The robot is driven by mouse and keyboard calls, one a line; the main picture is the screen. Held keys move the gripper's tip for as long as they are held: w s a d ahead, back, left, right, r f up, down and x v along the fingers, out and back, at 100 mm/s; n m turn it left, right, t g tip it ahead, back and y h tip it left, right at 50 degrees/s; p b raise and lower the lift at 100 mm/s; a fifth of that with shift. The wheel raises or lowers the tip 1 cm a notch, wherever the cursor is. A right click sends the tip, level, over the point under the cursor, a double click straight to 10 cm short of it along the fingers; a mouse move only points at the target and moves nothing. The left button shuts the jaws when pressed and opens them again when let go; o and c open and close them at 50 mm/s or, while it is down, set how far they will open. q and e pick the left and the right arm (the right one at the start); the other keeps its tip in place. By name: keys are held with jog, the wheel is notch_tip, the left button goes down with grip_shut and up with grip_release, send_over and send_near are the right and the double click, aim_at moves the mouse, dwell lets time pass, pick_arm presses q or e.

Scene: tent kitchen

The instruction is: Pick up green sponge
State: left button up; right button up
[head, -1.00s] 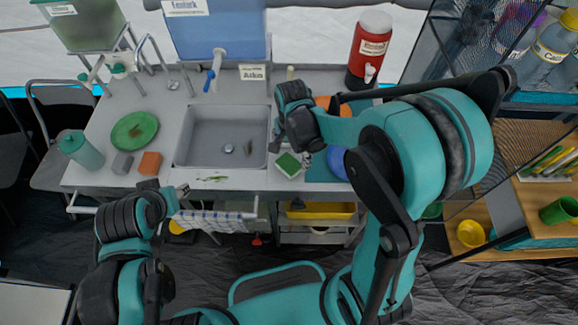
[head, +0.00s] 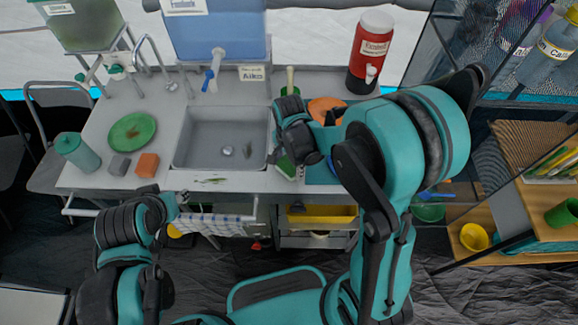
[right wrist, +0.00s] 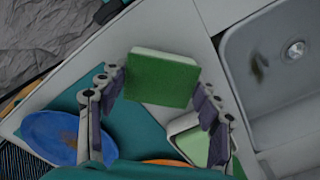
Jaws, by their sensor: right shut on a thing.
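The green sponge (right wrist: 162,78) is a block with a pale edge, and it sits between the two fingers of my right gripper (right wrist: 160,88) in the right wrist view. The right gripper is shut on it. In the head view my right gripper (head: 277,156) is at the counter's front, right of the sink, and hides most of the spot. A bit of green (head: 286,167) shows beneath it; I cannot tell whether it is the held sponge. My left gripper (head: 181,197) is at the counter's front left, its fingers too small to read.
A small white dish (right wrist: 176,127) with something pale green inside lies below the held sponge. A blue plate (right wrist: 50,137) and an orange plate (head: 325,108) are close by. The sink (head: 195,150) is to the left. Grey and orange blocks (head: 147,164) lie farther left.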

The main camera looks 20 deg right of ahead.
jog(key=shift+r+p, duration=0.3)
jog(key=shift+r, duration=0.3)
jog(key=r, duration=0.1)
jog(key=r+p, duration=0.1)
jog(key=s+d+r+p, duration=0.1)
jog(key=r, duration=0.1)
jog(key=s+d+r+p, duration=0.3)
jog(key=s+d+r, duration=0.2)
jog(key=s+d, duration=0.2)
jog(key=shift+s+r, duration=0.3)
jog(key=shift+r, duration=0.1)
jog(key=shift+w, duration=0.15)
jog(key=shift+c, duration=0.9)
